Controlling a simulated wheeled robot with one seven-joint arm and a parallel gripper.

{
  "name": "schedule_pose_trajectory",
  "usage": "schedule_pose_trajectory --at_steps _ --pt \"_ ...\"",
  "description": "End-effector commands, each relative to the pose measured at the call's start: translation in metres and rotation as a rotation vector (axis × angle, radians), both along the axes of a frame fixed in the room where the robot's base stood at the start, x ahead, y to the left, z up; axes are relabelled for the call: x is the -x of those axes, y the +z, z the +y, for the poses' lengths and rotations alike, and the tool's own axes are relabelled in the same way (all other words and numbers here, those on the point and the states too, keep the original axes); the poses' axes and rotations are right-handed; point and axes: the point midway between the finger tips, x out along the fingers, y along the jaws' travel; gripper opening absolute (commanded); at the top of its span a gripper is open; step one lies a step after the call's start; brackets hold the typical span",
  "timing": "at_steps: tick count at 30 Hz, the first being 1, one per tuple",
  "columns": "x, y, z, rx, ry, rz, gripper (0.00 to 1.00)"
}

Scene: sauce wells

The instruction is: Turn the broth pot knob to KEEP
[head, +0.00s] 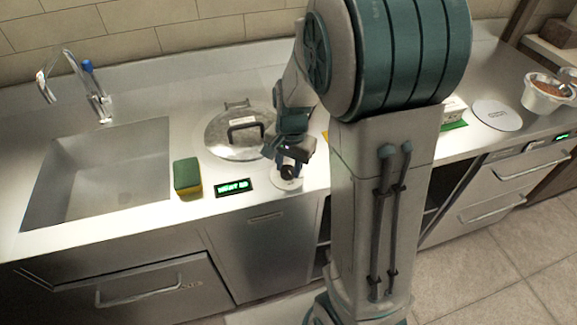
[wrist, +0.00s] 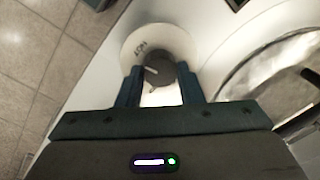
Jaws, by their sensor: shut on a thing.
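The broth pot knob (wrist: 159,72) is dark and round with a pale pointer line, on a white dial plate (wrist: 132,42) with short dark lettering that I cannot read for sure. In the wrist view my gripper (wrist: 158,84) has its two blue fingers on either side of the knob, shut on it. In the head view my gripper (head: 289,169) points down over the dial plate (head: 286,185) at the counter's front edge; the gripper hides most of the knob. The lidded pot (head: 225,145) is set into the counter just behind and left of it.
A green-lit display (head: 234,187) and a green and yellow sponge (head: 187,177) lie left of the knob, beside the sink (head: 105,175). A white round lid (head: 497,115) and a white sauce pot (head: 546,97) are at the right. My arm covers the middle of the counter.

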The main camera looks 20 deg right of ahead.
Motion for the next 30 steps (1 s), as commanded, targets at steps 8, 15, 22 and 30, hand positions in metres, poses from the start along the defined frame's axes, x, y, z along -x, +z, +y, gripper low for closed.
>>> schedule_pose_trajectory --at_steps 8,15,22,30 --pt "-0.0012 -0.0014 0.0002 -0.002 0.258 -0.003 0.11" --pt "-0.0020 -0.0010 0.0004 0.000 0.488 -0.003 0.11" --pt "-0.0022 -0.0008 0.0009 0.000 0.706 -0.002 0.11" --pt "-0.0028 -0.0001 0.0018 0.000 0.962 -0.003 0.11"
